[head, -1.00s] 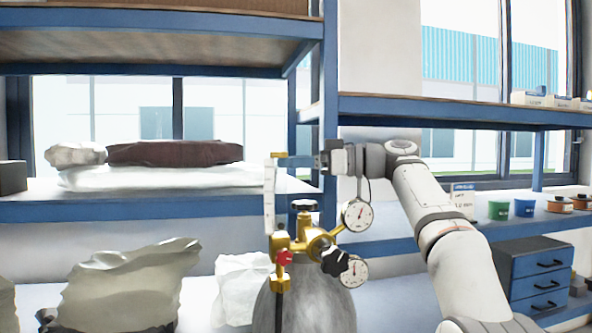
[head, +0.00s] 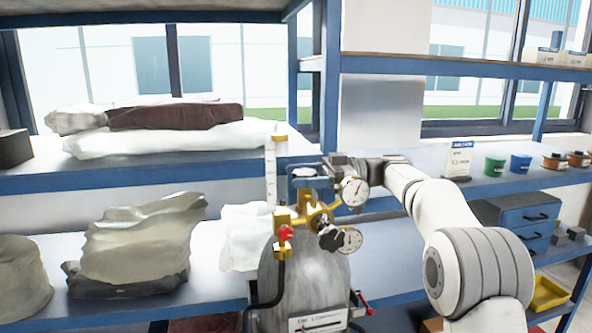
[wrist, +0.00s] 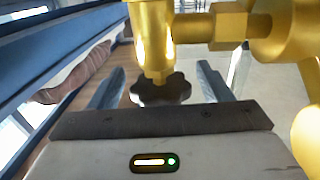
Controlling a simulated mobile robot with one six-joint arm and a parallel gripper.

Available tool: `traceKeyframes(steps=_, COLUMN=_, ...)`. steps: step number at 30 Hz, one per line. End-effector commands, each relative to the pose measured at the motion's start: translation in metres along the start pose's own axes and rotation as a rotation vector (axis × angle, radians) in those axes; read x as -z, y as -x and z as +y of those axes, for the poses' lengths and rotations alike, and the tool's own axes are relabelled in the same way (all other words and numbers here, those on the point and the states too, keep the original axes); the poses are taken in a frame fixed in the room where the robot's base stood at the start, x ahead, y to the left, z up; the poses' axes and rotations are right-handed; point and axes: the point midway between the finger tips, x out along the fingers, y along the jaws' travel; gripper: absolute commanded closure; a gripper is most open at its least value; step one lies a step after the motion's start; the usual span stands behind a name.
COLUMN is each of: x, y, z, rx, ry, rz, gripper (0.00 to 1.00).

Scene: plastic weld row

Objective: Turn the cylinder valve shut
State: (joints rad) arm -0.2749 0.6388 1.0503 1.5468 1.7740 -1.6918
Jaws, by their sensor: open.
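The grey gas cylinder (head: 305,275) stands upright with a brass valve (head: 308,212) on top, topped by a dark handwheel (head: 304,171). My gripper (head: 304,182) is at the handwheel, coming in from the right. In the wrist view, the dark lobed handwheel (wrist: 161,90) sits between the two open blue-grey fingers (wrist: 160,68), with a gap showing on each side. The brass valve body (wrist: 153,40) shows beyond it. In the head view, the fingers partly overlap the wheel and gauge.
Two round gauges, one upper (head: 354,192) and one lower (head: 349,240), a red knob (head: 286,233), a black knob (head: 332,240) and a clear flow tube (head: 271,175) crowd the valve. A blue shelf edge (head: 130,182) runs behind. Bagged bundles (head: 140,245) lie left.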

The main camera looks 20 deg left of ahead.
Motion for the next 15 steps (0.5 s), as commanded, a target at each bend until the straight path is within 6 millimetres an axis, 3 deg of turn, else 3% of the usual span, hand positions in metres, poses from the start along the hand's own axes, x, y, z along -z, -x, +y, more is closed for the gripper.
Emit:
traceKeyframes(steps=5, x=0.001, y=-0.015, z=0.000, rx=0.000, ry=-0.001, rz=0.000, gripper=0.28)
traceKeyframes(steps=13, x=-0.001, y=-0.016, z=0.000, rx=-0.001, ry=0.000, rz=-0.001, gripper=0.28)
traceKeyframes(steps=15, x=-0.001, y=-0.016, z=0.000, rx=-0.001, ry=0.000, rz=-0.001, gripper=0.33)
